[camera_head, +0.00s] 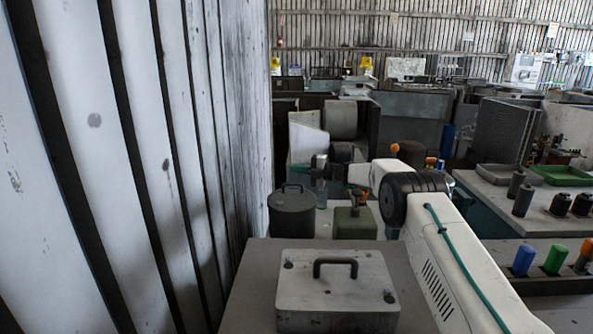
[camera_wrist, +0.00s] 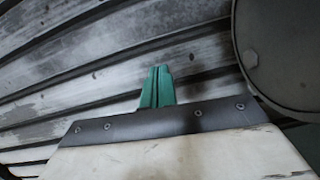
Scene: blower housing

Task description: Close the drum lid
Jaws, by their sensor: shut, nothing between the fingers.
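The drum (camera_head: 292,217) is a dark grey cylinder standing beside the slatted wall, left of centre in the head view. Its lid (camera_head: 291,194), with a small handle, appears to lie on top; I cannot tell whether it is fully seated. My gripper (camera_head: 303,171) has green fingers and is just above and behind the drum's right side, seemingly apart from it. In the wrist view the fingers (camera_wrist: 157,86) are together and empty. A dark grey round shape (camera_wrist: 283,50) fills the upper right corner there; I cannot tell whether it is the drum or its lid.
A slatted wall (camera_head: 150,150) rises close on the left. A green canister (camera_head: 354,224) stands right of the drum. A grey box (camera_head: 338,290) with a black handle is in front. A table (camera_head: 500,190) with dark cylinders and a green tray (camera_head: 563,175) is at right.

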